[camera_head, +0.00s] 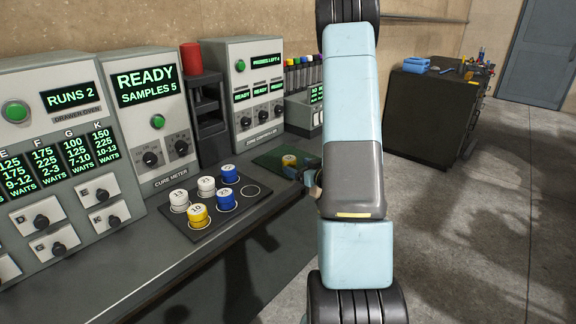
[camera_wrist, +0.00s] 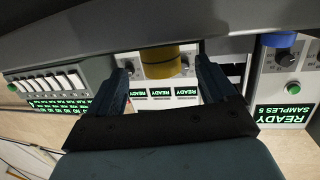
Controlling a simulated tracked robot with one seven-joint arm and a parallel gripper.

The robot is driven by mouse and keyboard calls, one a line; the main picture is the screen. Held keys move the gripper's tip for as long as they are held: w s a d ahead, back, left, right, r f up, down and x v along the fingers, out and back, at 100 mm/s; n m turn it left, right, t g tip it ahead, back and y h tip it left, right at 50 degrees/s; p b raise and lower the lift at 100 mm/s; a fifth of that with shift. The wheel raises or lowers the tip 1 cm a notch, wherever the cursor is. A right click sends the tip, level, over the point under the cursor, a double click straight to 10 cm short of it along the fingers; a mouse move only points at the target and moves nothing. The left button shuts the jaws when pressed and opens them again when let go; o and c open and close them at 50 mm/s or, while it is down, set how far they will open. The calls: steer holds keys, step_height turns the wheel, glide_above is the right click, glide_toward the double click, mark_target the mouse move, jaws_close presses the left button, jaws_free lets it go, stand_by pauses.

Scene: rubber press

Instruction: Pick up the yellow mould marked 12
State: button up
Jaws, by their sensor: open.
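A yellow mould (camera_head: 289,161) stands on the green mat (camera_head: 266,161) on the bench, beyond the tray; its mark is too small to read surely. In the wrist view a yellow mould (camera_wrist: 160,64) shows between the two finger ends, with a gap on each side. My gripper (camera_wrist: 165,75) is open and empty; in the head view its end (camera_head: 308,180) is just right of and nearer than the mat, partly hidden by my arm. A second yellow mould (camera_head: 198,216), which seems marked 10, sits in the tray's near row.
The dark tray (camera_head: 252,205) holds white and blue moulds beside the yellow one, with an empty ring at its right end. The zone control panel (camera_head: 255,90) and cure meter (camera_head: 150,115) rise behind. A blue mould (camera_wrist: 279,48) is at the right in the wrist view.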

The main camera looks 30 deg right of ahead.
mark_target(286, 161)
steer(key=shift+x, duration=3.75)
steer(key=shift+r, duration=0.1)
steer(key=c, duration=1.2)
